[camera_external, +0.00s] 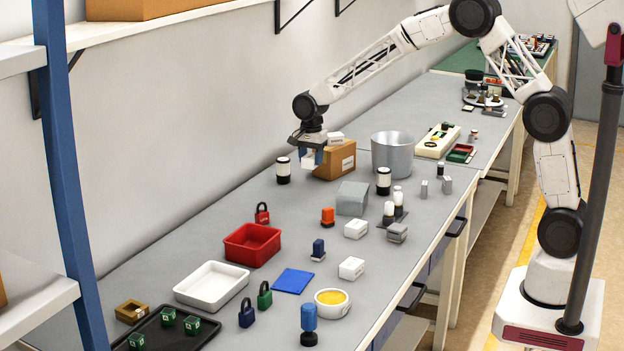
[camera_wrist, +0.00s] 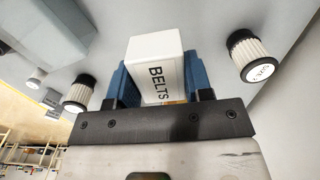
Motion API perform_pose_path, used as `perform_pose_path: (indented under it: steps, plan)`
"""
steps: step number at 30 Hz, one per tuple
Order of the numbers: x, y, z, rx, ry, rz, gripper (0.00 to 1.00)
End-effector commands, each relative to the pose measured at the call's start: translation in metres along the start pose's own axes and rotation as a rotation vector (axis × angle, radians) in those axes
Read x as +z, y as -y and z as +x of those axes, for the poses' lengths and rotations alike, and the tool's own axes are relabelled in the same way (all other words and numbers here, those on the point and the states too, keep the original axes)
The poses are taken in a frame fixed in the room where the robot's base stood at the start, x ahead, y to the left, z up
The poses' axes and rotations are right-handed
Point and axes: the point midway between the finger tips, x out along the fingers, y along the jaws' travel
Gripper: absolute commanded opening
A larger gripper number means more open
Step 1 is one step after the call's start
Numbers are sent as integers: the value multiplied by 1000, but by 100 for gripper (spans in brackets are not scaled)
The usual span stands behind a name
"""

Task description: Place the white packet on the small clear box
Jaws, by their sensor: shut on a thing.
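My gripper (camera_external: 311,158) is above the far left part of the bench, in front of a cardboard box. Its blue fingers are shut on a white packet (camera_wrist: 156,62) marked "BELTS", which also shows between the fingers in the external view (camera_external: 308,161). The packet is held above the bench surface. A pale grey, box-like block (camera_external: 352,199) stands on the bench right of and nearer than my gripper. I cannot tell which of these is the small clear box.
White-and-black cylinders stand left (camera_external: 283,170) and right (camera_external: 384,181) of my gripper. The cardboard box (camera_external: 335,158) and metal bucket (camera_external: 392,153) are close by. White boxes (camera_external: 356,229), a red bin (camera_external: 252,245) and a white tray (camera_external: 212,286) lie nearer. Bench between cylinder and red bin is clear.

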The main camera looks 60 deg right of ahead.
Motion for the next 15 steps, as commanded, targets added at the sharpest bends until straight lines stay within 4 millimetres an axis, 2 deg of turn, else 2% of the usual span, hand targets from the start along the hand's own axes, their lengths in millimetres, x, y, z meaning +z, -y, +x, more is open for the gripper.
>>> perform_pose_path:
  steps: [5,15]
  plan:
    - [5,-26,-8,-1,0,2,20]
    - [17,-90,-19,0,0,9,20]
